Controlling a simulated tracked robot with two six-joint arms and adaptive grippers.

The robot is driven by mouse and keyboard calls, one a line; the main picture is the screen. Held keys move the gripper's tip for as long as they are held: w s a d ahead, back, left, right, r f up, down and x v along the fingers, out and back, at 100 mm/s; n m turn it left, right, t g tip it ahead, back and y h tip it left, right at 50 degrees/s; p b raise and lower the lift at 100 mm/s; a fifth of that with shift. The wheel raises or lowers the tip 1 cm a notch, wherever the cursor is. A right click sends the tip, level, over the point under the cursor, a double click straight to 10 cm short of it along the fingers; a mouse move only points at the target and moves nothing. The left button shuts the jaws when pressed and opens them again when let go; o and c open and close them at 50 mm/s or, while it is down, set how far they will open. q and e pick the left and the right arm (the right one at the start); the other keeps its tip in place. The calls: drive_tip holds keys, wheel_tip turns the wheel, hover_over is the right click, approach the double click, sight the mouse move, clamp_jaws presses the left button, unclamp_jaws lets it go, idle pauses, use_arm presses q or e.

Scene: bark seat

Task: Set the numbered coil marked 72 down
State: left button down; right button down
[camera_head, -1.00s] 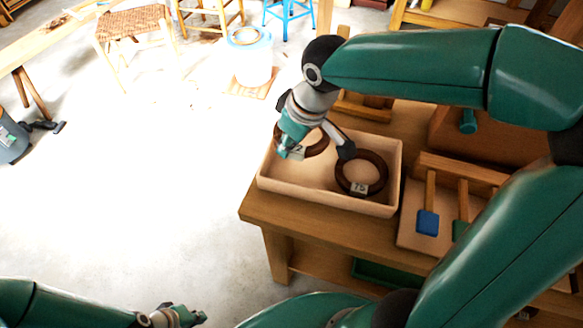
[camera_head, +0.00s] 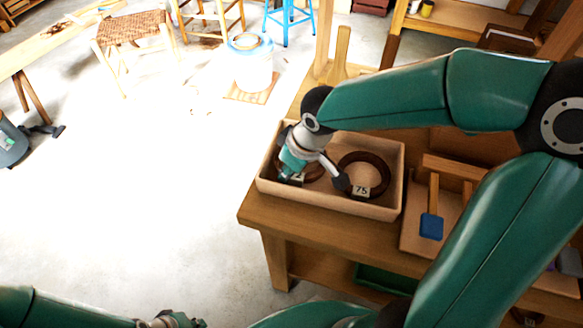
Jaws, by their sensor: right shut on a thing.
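My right gripper (camera_head: 312,172) reaches down into the left half of a pale tray (camera_head: 330,205). It is shut on a dark brown coil with a white tag (camera_head: 298,177); only a "2" shows clearly, the rest being covered by the gripper. The held coil is low inside the tray. I cannot tell whether it touches the floor of the tray. A second dark coil, tagged 75 (camera_head: 377,163), lies in the right half, close beside the gripper's right finger. My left gripper (camera_head: 185,319) is at the bottom edge, empty and far from the tray; its jaws are too unclear to read.
The tray stands on a wooden bench (camera_head: 310,226) near its left edge. Right of it is a wooden rack with a blue-headed tool (camera_head: 431,226). My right arm passes over the bench. A woven stool (camera_head: 133,24) and a bucket (camera_head: 252,65) stand on the floor further off.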

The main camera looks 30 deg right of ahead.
drive_tip(key=c, duration=1.3)
unclamp_jaws()
drive_tip(key=shift+r, duration=0.2)
drive_tip(key=p+v, duration=0.2)
drive_tip(key=v, duration=0.9)
drive_tip(key=shift+s+r+p, duration=0.15)
drive_tip(key=shift+r+p, duration=0.15)
